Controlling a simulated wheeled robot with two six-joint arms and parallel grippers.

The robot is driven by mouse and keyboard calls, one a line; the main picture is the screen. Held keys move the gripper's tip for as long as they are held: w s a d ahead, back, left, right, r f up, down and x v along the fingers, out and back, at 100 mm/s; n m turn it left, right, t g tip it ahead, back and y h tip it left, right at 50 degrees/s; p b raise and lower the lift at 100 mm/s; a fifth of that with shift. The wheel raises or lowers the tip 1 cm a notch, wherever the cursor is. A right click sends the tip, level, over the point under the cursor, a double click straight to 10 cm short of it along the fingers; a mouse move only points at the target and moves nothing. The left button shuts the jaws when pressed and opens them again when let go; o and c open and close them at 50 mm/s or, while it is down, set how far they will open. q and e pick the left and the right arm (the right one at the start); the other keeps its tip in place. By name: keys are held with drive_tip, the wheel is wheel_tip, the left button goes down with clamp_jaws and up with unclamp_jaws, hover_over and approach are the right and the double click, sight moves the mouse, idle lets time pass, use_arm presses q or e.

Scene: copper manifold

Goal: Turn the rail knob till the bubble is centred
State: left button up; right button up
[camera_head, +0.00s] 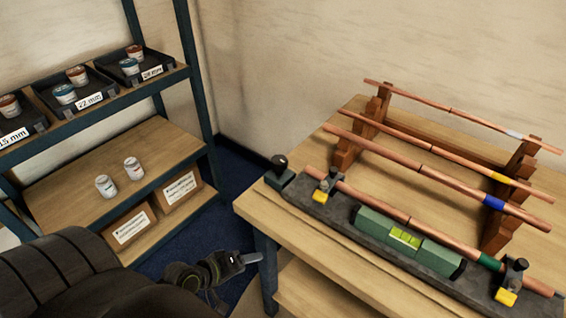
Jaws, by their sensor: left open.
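The dark grey rail (338,219) lies along the front of the wooden workbench (262,205). A black round knob (279,161) stands on a block at the rail's left end. A green spirit level (376,225) sits on the rail, with a bright yellow-green vial (405,238); the bubble is too small to place exactly. A copper pipe (385,209) with a green band runs along the rail between yellow-marked clamps. My left gripper (248,258) is open, low in front of the bench's left corner, below and apart from the knob. My right gripper is out of view.
Wooden racks (362,130) behind the rail hold copper pipes with white, yellow and blue bands. A shelf unit (120,98) at left holds labelled trays, small jars and cardboard boxes (131,228). A gap of blue floor (229,185) separates shelf and bench.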

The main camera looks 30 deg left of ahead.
use_arm(q)
drive_tip(key=d+r+n+t+h+b, duration=0.1)
drive_tip(key=d+r+n+t+h, duration=0.15)
drive_tip(key=r, duration=0.55)
drive_tip(key=d+r+n+t+h+b, duration=0.1)
drive_tip(key=d+r+n+h, duration=0.25)
drive_tip(key=r, duration=0.55)
drive_tip(key=n+t+y+p, duration=0.4)
drive_tip(key=n+y+p, duration=0.3)
drive_tip(key=n, duration=1.1)
approach(284, 156)
drive_tip(key=shift+h, duration=0.4)
drive_tip(key=w+p, duration=0.1)
drive_tip(key=w, duration=0.2)
drive_tip(key=w+p, duration=0.2)
drive_tip(key=w, duration=0.1)
drive_tip(key=w+p, duration=0.1)
drive_tip(key=w, duration=0.2)
drive_tip(key=shift+d+f+p, duration=0.25)
drive_tip(key=shift+d+p, duration=0.15)
drive_tip(key=shift+w+d, duration=0.1)
drive_tip(key=shift+w, duration=0.45)
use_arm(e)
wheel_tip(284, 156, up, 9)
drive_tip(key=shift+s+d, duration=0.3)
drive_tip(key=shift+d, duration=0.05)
use_arm(q)
drive_tip(key=shift+c, duration=0.2)
